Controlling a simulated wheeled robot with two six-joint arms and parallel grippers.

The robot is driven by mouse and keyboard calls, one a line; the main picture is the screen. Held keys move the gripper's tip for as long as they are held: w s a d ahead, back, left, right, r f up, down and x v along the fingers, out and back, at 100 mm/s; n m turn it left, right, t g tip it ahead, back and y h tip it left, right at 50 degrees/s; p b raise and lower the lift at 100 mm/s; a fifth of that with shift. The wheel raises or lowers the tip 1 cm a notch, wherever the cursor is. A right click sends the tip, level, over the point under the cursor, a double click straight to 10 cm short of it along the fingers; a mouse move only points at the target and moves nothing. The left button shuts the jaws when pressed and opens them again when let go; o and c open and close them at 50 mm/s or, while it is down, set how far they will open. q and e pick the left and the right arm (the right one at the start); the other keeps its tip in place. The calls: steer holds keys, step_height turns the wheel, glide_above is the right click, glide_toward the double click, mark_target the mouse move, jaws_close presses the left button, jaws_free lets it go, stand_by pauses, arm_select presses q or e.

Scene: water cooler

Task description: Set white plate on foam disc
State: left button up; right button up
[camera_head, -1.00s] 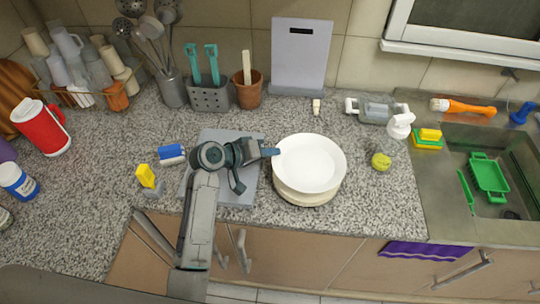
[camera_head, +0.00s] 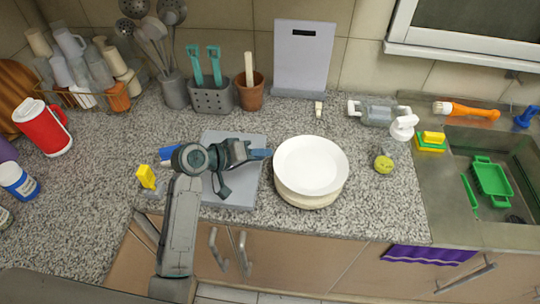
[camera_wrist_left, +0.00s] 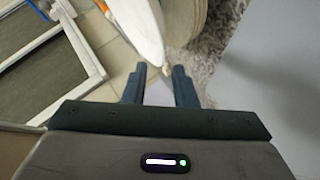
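The white plate (camera_head: 311,164) lies face up on the round cream foam disc (camera_head: 306,201), whose side shows below the rim along the front. The plate covers the disc's top. My left gripper (camera_head: 260,154) is just left of the plate's rim, with a small gap. In the left wrist view its two fingers (camera_wrist_left: 158,80) stand apart and nothing is between them. The white plate's edge (camera_wrist_left: 145,28) and the pale disc's side (camera_wrist_left: 184,20) lie just beyond the fingertips. My right gripper is not in view.
A grey board (camera_head: 231,194) lies under my left arm. A yellow-green round object (camera_head: 384,163) sits right of the plate. A terracotta pot (camera_head: 250,97) and a grey utensil holder (camera_head: 211,97) stand behind. The sink (camera_head: 480,150) is at the right.

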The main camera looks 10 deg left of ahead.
arm_select(q)
steer(key=b+v, duration=0.1)
steer(key=v, duration=0.6)
steer(key=shift+s+a+r, duration=0.15)
steer(key=shift+s+a, duration=0.05)
